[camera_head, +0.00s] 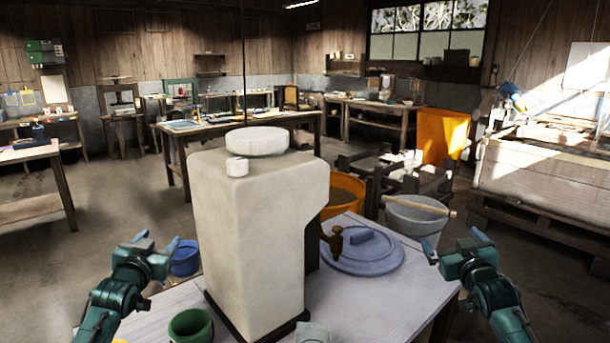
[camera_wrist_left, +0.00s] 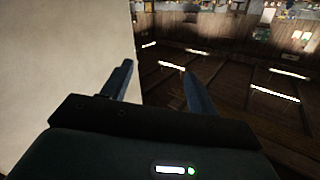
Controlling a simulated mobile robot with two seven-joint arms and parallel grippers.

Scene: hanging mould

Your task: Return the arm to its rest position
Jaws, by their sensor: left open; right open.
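My left gripper (camera_head: 157,244) is open and empty at the lower left in the head view, left of the tall cream block-shaped mould. In the left wrist view the two fingers of my left gripper (camera_wrist_left: 158,85) are spread apart with nothing between them. The cream mould (camera_head: 245,230) stands upright in the middle of the table, and its pale side (camera_wrist_left: 65,60) fills the left of the wrist view. My right gripper (camera_head: 455,248) is open and empty at the lower right, beyond the table's right edge.
The table (camera_head: 375,305) also holds a blue lid (camera_head: 362,254) and a green cup (camera_head: 190,327). A blue bucket (camera_head: 185,258) is left of the mould. An orange bucket (camera_head: 345,193) and a grey bucket (camera_head: 415,217) stand behind the table. A thin line hangs above the mould.

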